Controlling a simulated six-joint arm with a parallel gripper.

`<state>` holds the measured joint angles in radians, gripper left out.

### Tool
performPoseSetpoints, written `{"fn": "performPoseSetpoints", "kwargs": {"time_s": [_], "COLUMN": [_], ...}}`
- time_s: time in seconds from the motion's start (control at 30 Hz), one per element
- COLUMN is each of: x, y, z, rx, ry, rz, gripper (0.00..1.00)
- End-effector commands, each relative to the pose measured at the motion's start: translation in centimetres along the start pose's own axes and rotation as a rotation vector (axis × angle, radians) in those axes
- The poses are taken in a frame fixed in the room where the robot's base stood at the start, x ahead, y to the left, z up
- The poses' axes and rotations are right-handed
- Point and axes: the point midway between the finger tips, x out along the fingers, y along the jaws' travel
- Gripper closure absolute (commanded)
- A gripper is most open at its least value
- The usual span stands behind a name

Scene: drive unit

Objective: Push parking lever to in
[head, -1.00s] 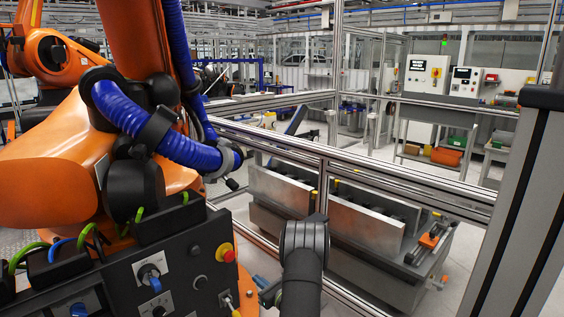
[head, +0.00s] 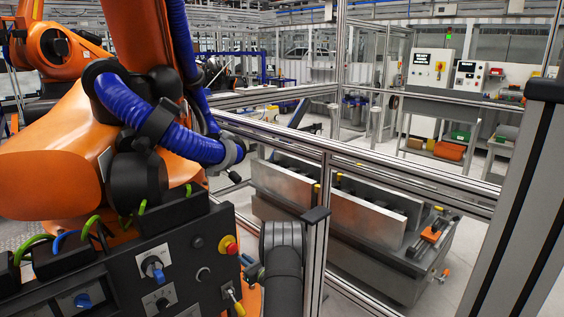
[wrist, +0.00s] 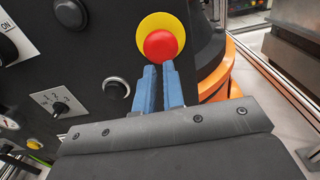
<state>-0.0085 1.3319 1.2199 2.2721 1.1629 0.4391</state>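The parking lever appears to be the small lever with a yellow tip (head: 237,304) on a light plate, low on the right side of the black control panel (head: 120,285) in the head view. It stands below the red emergency stop button (head: 230,246). In the wrist view I do not see the lever; the dark gripper body may hide it. My gripper (wrist: 159,68) has two blue fingers with a narrow gap between them and nothing visible in it. Their tips show just below the red button (wrist: 161,46); contact cannot be told. In the head view my gripper (head: 252,268) is beside the panel's right edge.
The panel also carries a black knob (wrist: 117,89) and a selector switch (wrist: 60,107) close to the fingers. An orange robot (head: 60,165) stands behind the panel. A metal fence frame (head: 322,190) stands just right of my arm.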

Motion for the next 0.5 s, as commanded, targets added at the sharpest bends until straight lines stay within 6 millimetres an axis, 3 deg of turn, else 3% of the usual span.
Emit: {"fn": "performPoseSetpoints", "kwargs": {"time_s": [0.03,0.2,0.37,0.5], "x": [0.0,0.0,0.4,0.5], "y": [0.0,0.1,2.1,6.2], "z": [0.0,0.0,-1.2,-4.0], "rx": [0.000,-0.002,-0.056,-0.188], "ry": [0.000,0.003,0.068,0.207], "rz": [0.000,0.003,0.083,0.254], "gripper": [0.80,0.49,0.49,0.49]}}
